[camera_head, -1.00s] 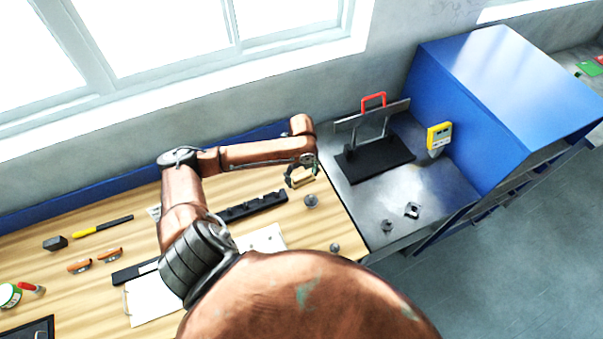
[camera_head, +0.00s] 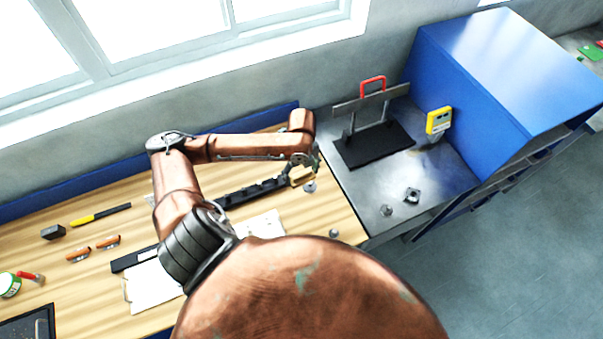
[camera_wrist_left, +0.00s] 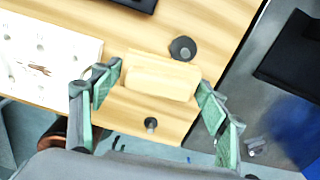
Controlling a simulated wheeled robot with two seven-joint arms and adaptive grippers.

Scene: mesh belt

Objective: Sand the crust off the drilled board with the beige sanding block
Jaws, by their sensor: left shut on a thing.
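The beige sanding block (camera_head: 302,179) is held between the fingers of my left gripper (camera_head: 301,171), above the right end of the wooden bench. In the left wrist view the block (camera_wrist_left: 160,78) lies across the space between the two green-padded fingers of the gripper (camera_wrist_left: 159,88). The drilled board (camera_wrist_left: 48,52) is pale with several holes and a brownish crust patch (camera_wrist_left: 38,70), left of the block and apart from it. In the head view the board (camera_head: 265,225) is partly hidden by my own body. My right gripper is not in view.
A grey round piece (camera_head: 310,187) stands close to the held block, and another (camera_head: 333,233) is nearer the bench edge. A long black bar (camera_head: 250,191) lies behind the board. A metal side table (camera_head: 432,178) holds a black stand (camera_head: 375,145). Bench tools lie at left.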

